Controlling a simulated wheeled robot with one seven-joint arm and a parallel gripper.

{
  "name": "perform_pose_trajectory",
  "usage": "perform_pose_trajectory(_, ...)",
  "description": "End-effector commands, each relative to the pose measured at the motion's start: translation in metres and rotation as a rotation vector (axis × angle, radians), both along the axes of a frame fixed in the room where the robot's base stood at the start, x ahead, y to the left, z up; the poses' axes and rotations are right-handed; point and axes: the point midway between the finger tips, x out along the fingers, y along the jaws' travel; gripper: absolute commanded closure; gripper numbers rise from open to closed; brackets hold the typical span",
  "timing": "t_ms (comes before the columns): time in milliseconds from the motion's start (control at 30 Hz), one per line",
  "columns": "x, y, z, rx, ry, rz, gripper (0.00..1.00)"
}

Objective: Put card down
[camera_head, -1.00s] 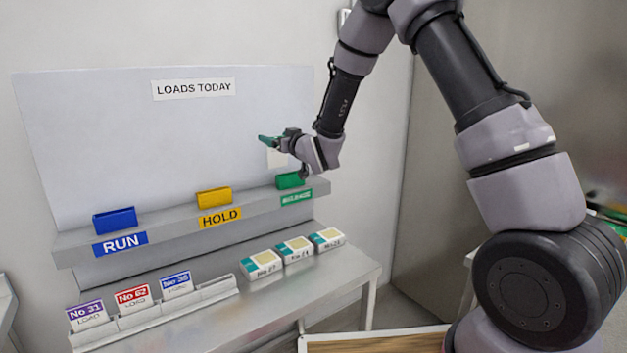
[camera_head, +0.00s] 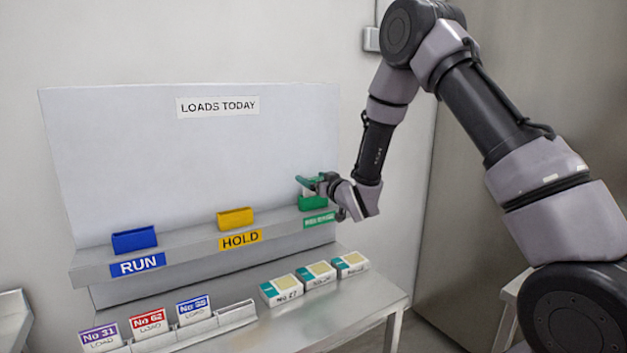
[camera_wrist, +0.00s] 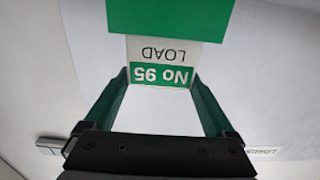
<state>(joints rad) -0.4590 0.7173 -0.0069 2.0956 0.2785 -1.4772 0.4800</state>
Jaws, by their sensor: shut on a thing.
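A white card with a green band reading "No 95 LOAD" (camera_wrist: 160,62) shows upside down in the wrist view. My gripper (camera_wrist: 160,80) is shut on its side edges, one finger at each side. The gripper also shows at the shelf's right end in the head view (camera_head: 308,181). The green holder (camera_head: 312,203) is directly under it, above a green label. In the wrist view the green holder (camera_wrist: 170,18) covers the card's far end, so that end is hidden. I cannot tell how deep the card sits in the holder.
A blue holder (camera_head: 135,239) above RUN and a yellow holder (camera_head: 236,218) above HOLD stand on the same shelf (camera_head: 200,258). Below, a rack holds cards No 31, No 62 and No 35 (camera_head: 193,308). Three small boxes (camera_head: 317,275) sit on the steel table.

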Motion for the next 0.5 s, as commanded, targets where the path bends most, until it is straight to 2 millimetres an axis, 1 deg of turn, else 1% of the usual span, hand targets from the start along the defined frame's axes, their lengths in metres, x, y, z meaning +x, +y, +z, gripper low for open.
perform_pose_trajectory(233,0.0003,-0.0001,-0.0005,0.000,-0.002,0.000,0.65)
perform_pose_trajectory(333,0.0003,-0.0001,-0.0036,0.001,-0.001,0.000,0.65)
perform_pose_trajectory(367,0.0003,-0.0001,-0.0038,0.001,-0.001,0.000,0.07)
perform_pose_trajectory(400,0.0002,0.0000,-0.0033,0.000,-0.002,0.000,0.00)
perform_pose_trajectory(500,0.0002,0.0000,-0.0032,0.000,-0.002,0.000,0.00)
